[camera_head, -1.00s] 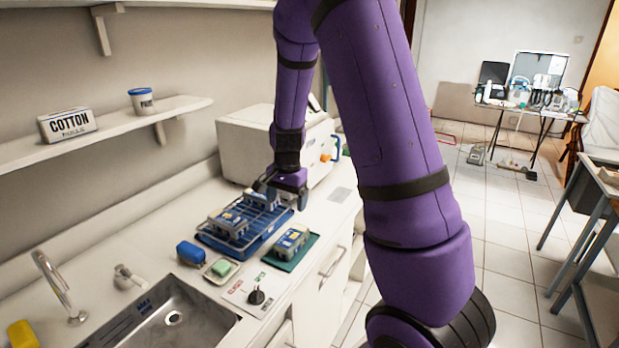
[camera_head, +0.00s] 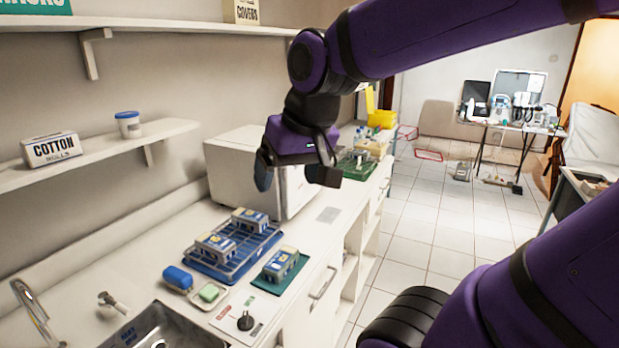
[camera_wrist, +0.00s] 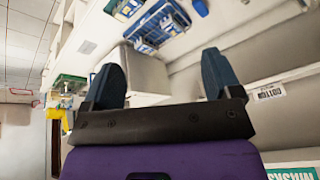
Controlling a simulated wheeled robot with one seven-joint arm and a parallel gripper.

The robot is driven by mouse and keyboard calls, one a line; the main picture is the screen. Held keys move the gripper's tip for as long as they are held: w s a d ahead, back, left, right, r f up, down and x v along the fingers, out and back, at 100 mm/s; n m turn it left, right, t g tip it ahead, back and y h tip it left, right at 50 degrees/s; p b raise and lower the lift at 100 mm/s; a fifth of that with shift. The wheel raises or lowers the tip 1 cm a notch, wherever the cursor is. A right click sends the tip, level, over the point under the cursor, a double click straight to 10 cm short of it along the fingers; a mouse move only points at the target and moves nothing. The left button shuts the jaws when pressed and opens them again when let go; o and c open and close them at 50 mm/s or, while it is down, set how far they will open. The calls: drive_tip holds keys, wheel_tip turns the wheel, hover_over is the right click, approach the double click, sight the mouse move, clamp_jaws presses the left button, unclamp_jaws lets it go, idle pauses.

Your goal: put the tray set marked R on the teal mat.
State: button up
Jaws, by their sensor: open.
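Two grey and blue tray sets (camera_head: 215,245) (camera_head: 250,219) stand on the blue wire rack (camera_head: 262,244) on the counter. Another tray set (camera_head: 280,263), grey with blue and yellow, sits on the teal mat (camera_head: 268,287) right of the rack. The letters on the sets are too small to read, so I cannot tell which is R. My gripper (camera_head: 293,175) is open and empty, raised in front of the white box-shaped unit, clear of the sets. In the wrist view its two fingers (camera_wrist: 160,80) are apart, with the rack (camera_wrist: 152,45) beyond them.
The white unit (camera_head: 225,172) stands behind the rack. A shelf (camera_head: 100,160) runs along the wall. Counter right of the unit is partly bare.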

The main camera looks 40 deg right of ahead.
drive_tip(key=s+r+n, duration=0.1)
drive_tip(key=s+n, duration=0.1)
drive_tip(key=s, duration=0.3)
drive_tip(key=shift+s+a+r+t+h, duration=0.15)
drive_tip(key=shift+s+a+t+h, duration=0.15)
drive_tip(key=shift+s+a+t, duration=0.15)
drive_tip(key=shift+w, duration=0.1)
